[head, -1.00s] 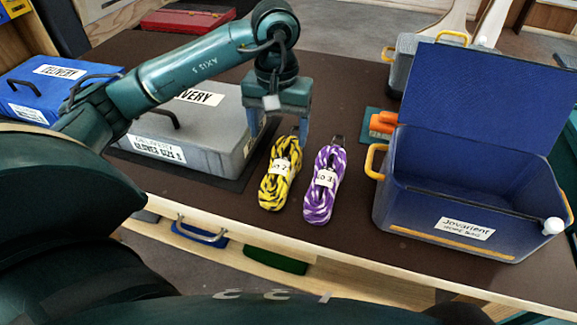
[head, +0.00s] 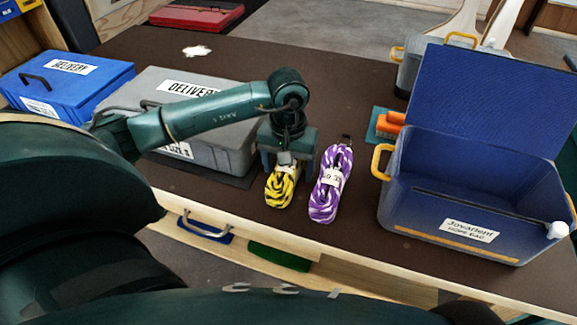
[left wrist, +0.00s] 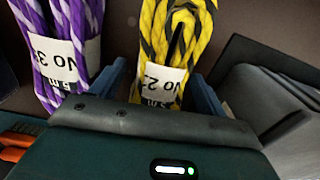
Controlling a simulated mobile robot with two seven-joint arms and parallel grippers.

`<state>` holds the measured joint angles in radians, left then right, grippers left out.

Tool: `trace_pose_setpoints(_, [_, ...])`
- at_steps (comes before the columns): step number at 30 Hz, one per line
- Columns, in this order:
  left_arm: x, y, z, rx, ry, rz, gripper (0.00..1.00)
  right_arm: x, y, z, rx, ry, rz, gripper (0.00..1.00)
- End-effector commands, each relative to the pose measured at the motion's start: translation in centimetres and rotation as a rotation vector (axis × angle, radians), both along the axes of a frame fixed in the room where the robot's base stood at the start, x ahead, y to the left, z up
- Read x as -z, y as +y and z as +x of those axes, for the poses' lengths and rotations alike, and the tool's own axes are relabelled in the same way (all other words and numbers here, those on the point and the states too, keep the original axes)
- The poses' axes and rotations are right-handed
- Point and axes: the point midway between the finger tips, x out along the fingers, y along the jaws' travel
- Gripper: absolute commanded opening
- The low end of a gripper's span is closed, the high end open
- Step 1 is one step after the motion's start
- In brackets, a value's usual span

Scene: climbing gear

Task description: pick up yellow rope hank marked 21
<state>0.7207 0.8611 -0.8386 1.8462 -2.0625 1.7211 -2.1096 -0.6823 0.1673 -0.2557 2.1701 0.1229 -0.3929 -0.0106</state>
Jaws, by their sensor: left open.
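The yellow and black rope hank (head: 281,187) lies on the dark tabletop, with its upper part hidden under my left gripper in the head view. In the left wrist view the yellow hank (left wrist: 178,40) has a white label (left wrist: 166,80) that begins "No 2"; the rest is cut off. My left gripper (head: 285,165) is open above the hank. In the left wrist view its two blue fingers (left wrist: 160,85) stand one on each side of the yellow hank. My right gripper is not in view.
A purple and white hank (head: 330,185) lies close to the right of the yellow one. A grey delivery case (head: 150,100) is close on the left. An open blue box (head: 440,205) stands at the right.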

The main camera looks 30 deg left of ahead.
Motion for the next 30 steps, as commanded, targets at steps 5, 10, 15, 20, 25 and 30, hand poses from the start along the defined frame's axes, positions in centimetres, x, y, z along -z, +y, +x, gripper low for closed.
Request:
trace_pose_setpoints(5, [-0.04,-0.01,0.01,0.0,0.0,0.0,0.67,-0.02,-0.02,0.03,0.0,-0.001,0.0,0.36])
trace_pose_setpoints(10, [-0.05,0.0,0.01,-0.001,0.0,0.0,0.53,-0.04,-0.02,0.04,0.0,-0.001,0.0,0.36])
trace_pose_setpoints(15, [-0.06,0.0,0.01,-0.001,0.0,0.0,0.39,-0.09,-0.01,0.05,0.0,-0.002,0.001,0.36])
trace_pose_setpoints(20, [-0.07,0.0,0.01,-0.001,0.0,0.0,0.26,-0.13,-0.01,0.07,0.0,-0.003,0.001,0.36])
trace_pose_setpoints(25, [-0.14,0.0,0.05,-0.001,-0.001,-0.001,0.18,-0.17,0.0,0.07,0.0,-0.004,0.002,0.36])
trace_pose_setpoints(30, [-0.28,0.01,0.07,-0.001,-0.002,0.0,0.18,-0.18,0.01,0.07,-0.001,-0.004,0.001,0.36])
